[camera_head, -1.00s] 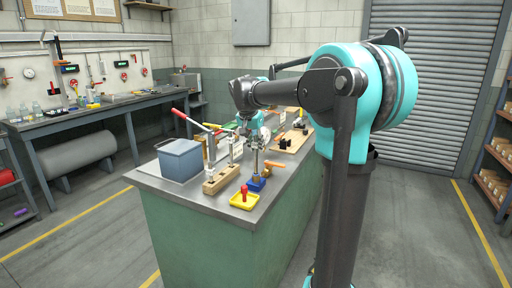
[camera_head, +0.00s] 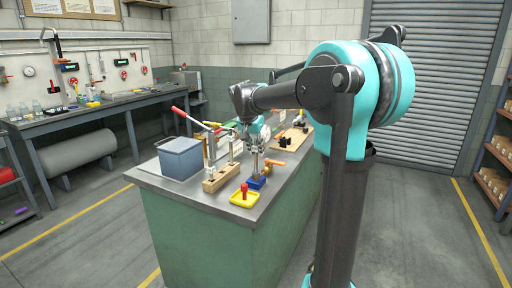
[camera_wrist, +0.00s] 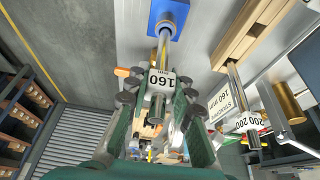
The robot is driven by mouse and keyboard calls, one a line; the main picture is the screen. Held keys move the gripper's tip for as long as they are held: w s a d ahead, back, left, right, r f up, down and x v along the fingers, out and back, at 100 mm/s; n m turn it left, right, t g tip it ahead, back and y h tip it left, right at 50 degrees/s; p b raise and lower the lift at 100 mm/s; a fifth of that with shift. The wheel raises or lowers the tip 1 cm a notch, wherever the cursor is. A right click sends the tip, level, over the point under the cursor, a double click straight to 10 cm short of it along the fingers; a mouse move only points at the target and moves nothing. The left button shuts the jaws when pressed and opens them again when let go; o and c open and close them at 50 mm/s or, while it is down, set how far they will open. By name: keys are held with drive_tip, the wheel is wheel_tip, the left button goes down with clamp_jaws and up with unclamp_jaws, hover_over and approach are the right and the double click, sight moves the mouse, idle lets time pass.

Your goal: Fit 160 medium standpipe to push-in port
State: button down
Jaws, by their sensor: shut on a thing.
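My gripper (camera_wrist: 157,97) is shut on a metal standpipe (camera_wrist: 165,50) with a white tag reading 160 (camera_wrist: 161,80). In the head view my gripper (camera_head: 257,147) is above the blue block (camera_head: 257,183) on the bench. In the wrist view the pipe's far end lines up with the pale ring on the blue block (camera_wrist: 161,16) and seems to meet it. I cannot tell how deep it sits. The pipe looks upright.
A wooden rack (camera_head: 217,181) with other tagged pipes stands left of the block; one tag reads 200 (camera_wrist: 252,121). A blue-grey bin (camera_head: 180,160) stands behind left. An orange-handled tool (camera_head: 276,162) lies close by.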

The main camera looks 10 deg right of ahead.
drive_tip(key=shift+f, duration=0.55)
drive_tip(key=shift+f, duration=0.2)
idle(0.3)
drive_tip(key=c, duration=1.2)
unclamp_jaws()
drive_tip(key=v, duration=1.2)
